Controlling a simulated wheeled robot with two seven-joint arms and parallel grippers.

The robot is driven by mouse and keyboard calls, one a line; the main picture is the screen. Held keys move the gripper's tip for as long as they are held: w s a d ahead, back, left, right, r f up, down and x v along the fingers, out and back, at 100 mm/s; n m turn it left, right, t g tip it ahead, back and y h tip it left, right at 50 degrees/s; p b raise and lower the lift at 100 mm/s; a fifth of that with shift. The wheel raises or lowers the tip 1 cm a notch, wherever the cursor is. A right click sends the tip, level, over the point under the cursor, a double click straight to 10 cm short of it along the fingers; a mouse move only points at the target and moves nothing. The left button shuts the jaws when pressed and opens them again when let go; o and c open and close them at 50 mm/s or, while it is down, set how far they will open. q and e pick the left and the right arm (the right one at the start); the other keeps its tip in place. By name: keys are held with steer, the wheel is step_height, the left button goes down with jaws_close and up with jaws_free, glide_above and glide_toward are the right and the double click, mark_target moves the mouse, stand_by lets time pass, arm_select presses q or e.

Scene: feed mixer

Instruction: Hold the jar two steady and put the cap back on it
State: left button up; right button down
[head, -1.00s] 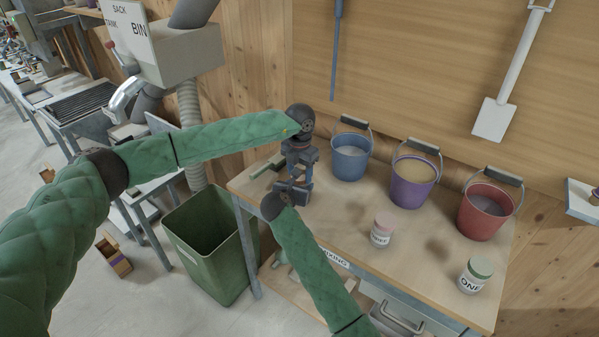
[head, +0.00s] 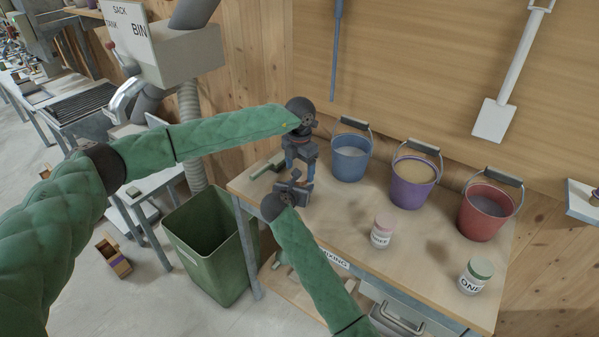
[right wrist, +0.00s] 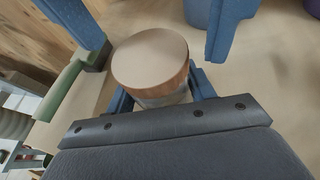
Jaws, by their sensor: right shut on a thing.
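The jar (right wrist: 163,98) stands in my right gripper (right wrist: 160,103), whose blue fingers are shut around its body. A round cap (right wrist: 150,60) with a pale top and an orange-brown rim sits on the jar's mouth; I cannot tell how tight it is. My left gripper (head: 299,163) is just above my right gripper (head: 293,187). In the right wrist view its two blue fingers are spread wide on either side of the cap, apart from it. In the head view the grippers hide the jar and cap.
A green bin (head: 212,245) stands left of the bench. The bench front between grippers and jars is clear.

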arm_select(q)
steer(key=shift+r, duration=1.25)
steer(key=shift+c, duration=0.3)
step_height(320, 180, up, 2)
steer(key=shift+d+r+n, duration=0.1)
steer(key=shift+r+n, duration=0.05)
steer(key=shift+n, duration=0.45)
steer(key=shift+r+n, duration=0.3)
steer(key=shift+r, duration=0.3)
steer(key=shift+f, duration=0.15)
steer(key=shift+f, duration=3.9)
steer(key=c, duration=1)
